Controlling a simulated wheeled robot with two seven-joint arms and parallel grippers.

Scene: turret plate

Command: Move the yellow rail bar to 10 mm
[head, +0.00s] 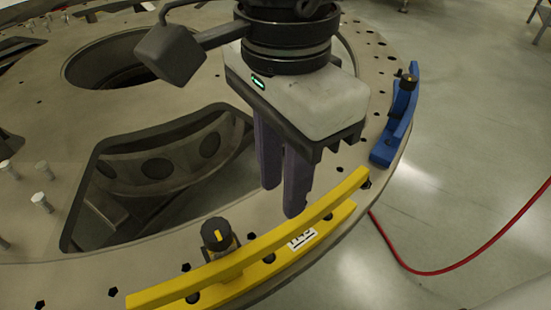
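The yellow rail bar (262,246) curves along the near rim of the large round plate. It has a raised upper rail and a lower base with a small white scale label (302,239); I cannot read its value. A black knob with a yellow pointer (216,236) stands behind the bar's left half. My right gripper (282,202) points down just behind the right half of the bar, fingertips close to the upper rail. Its two dark purple fingers look apart, with nothing between them. Whether a fingertip touches the rail cannot be told. My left gripper is not in view.
The round beige plate (130,262) has large cutouts, rim holes and several pale pins at left. A blue bar (397,125) with a black knob sits on the right rim.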

